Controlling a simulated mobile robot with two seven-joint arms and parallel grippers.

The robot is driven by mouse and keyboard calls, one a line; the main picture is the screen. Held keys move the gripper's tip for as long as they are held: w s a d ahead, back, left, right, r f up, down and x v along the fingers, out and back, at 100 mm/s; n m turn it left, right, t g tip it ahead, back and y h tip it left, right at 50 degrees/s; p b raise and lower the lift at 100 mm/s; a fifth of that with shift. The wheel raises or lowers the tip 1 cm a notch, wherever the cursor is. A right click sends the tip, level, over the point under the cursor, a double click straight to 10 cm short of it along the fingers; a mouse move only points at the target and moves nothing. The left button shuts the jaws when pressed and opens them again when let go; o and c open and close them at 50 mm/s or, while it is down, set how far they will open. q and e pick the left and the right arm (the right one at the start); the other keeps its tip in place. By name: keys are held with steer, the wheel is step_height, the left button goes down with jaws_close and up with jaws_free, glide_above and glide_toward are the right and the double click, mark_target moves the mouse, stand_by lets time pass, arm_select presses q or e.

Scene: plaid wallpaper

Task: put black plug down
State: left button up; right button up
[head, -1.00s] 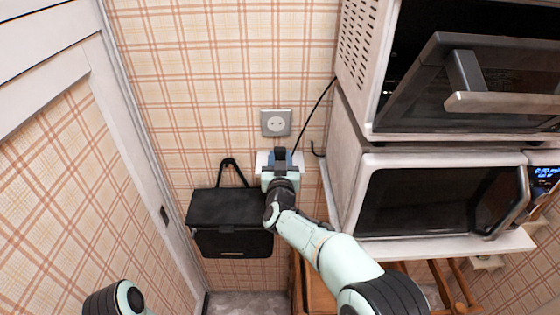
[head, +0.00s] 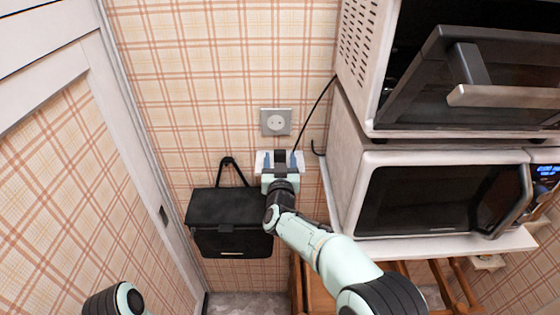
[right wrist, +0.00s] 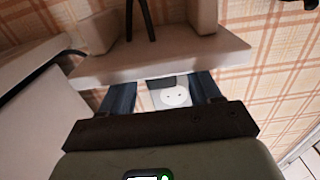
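My right gripper (head: 280,161) is at a small white shelf (head: 260,156) on the wall, with its two blue fingers spread apart. A dark piece, apparently the black plug (head: 280,155), is between the fingers at the shelf, with a gap on each side. In the right wrist view, the same dark piece (right wrist: 167,82) shows between the open fingers (right wrist: 162,92), next to the white shelf edge (right wrist: 160,60). The palm and fingers hide part of it, so its contact with the shelf is unclear. My left gripper is out of view.
A wall socket (head: 276,122) is above the shelf. A black cable (head: 316,108) runs down beside the microwave (head: 440,195) on the right, below an oven with an open door (head: 480,90). A black bag (head: 230,222) is at lower left.

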steer(key=shift+r, duration=0.15)
steer(key=shift+r+p, duration=0.35)
steer(key=shift+r, duration=0.05)
steer(key=shift+s+r, duration=0.15)
steer(key=shift+s, duration=0.15)
steer(key=s+b, duration=0.1)
steer(key=s, duration=1)
steer(key=shift+s+b, duration=0.25)
steer(key=shift+b, duration=0.1)
